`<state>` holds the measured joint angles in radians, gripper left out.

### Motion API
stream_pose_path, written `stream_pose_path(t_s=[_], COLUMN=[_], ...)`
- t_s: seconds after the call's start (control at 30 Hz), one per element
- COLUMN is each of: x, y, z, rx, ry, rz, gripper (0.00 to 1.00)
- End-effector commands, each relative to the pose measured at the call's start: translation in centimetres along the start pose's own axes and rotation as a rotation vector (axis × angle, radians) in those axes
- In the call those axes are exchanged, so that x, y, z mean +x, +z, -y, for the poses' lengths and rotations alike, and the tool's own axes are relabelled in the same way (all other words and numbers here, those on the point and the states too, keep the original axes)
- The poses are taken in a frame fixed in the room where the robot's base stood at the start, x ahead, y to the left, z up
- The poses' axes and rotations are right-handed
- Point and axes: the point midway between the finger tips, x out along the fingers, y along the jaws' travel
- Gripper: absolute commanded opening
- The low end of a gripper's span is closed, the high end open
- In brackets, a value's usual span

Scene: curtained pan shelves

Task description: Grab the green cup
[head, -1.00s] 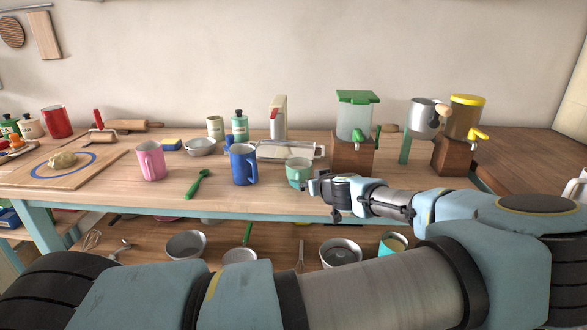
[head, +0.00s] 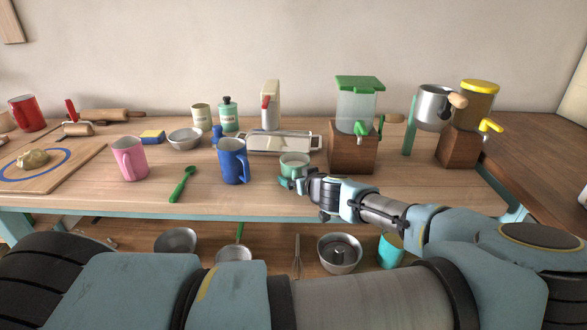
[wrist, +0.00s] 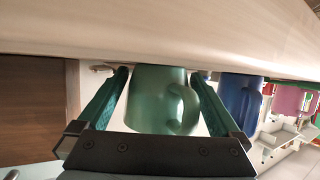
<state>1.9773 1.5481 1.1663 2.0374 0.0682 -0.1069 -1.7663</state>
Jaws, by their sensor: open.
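The green cup (head: 294,164) stands upright near the front of the table, right of the blue mug (head: 233,161). The wrist view is turned upside down, with the tabletop along its top. In it the green cup (wrist: 158,99) sits between my two green fingers, its handle towards the right finger. My gripper (head: 293,185) is at the front of the cup in the head view, partly covering its lower part. My gripper (wrist: 160,76) is open around the cup in the wrist view. Whether either finger touches the cup, I cannot tell.
A green-lidded dispenser (head: 357,110) on a wooden block (head: 352,152) stands close on the cup's right. The blue mug also shows in the wrist view (wrist: 240,100).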

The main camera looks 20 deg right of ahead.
Motion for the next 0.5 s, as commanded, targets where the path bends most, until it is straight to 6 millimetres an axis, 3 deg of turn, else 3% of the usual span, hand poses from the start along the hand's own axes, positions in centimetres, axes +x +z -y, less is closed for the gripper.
stream_pose_path(t_s=[0.07, 0.5], x=[0.01, 0.03], y=[-0.01, -0.04], z=[0.01, 0.02], rx=[0.0, 0.0], ry=[0.0, -0.001], rz=[0.0, 0.0], gripper=[0.98, 0.48])
